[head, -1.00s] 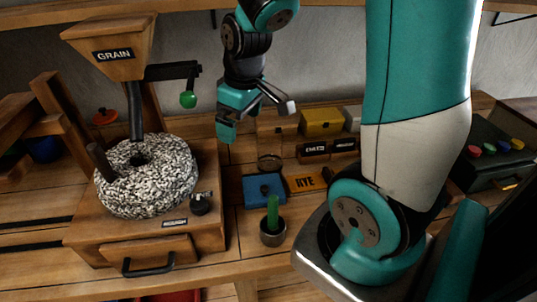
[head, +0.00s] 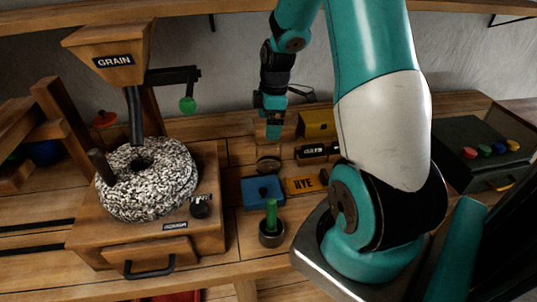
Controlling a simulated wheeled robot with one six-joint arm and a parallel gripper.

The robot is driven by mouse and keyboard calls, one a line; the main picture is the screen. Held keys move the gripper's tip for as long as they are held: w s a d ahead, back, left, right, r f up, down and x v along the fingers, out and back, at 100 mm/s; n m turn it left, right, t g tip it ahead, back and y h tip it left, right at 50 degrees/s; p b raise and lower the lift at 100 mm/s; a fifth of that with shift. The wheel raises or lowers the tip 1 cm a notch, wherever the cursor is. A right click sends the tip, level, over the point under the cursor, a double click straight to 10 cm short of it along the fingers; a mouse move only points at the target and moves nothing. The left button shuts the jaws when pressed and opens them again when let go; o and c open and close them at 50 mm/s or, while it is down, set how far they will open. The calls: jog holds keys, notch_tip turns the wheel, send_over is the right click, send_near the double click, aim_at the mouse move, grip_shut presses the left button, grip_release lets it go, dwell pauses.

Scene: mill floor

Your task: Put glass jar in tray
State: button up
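A small round, clear item that looks like the glass jar (head: 268,165) stands on the bench behind a blue block with a dark knob (head: 262,191). My gripper (head: 273,130) points down above and just behind it, in front of a pale wooden box. The fingers are small and seen from the side, so I cannot tell how far apart they are or whether they touch anything. I cannot clearly make out which item is the tray.
A grain mill with a speckled millstone (head: 146,178) fills the left. A yellow RYE box (head: 305,184), a yellow box (head: 317,124) and a pot with a green handle (head: 271,233) stand nearby. A dark box with coloured knobs (head: 484,150) is at right.

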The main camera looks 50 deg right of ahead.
aim_at(267, 143)
jog(key=f, duration=0.2)
jog(key=f+p, duration=0.1)
jog(key=f, duration=0.4)
jog(key=shift+a+f+p, duration=0.25)
jog(key=shift+p, duration=0.15)
jog(key=shift+c, duration=0.2)
jog(key=c, duration=1)
jog(key=shift+r, duration=0.1)
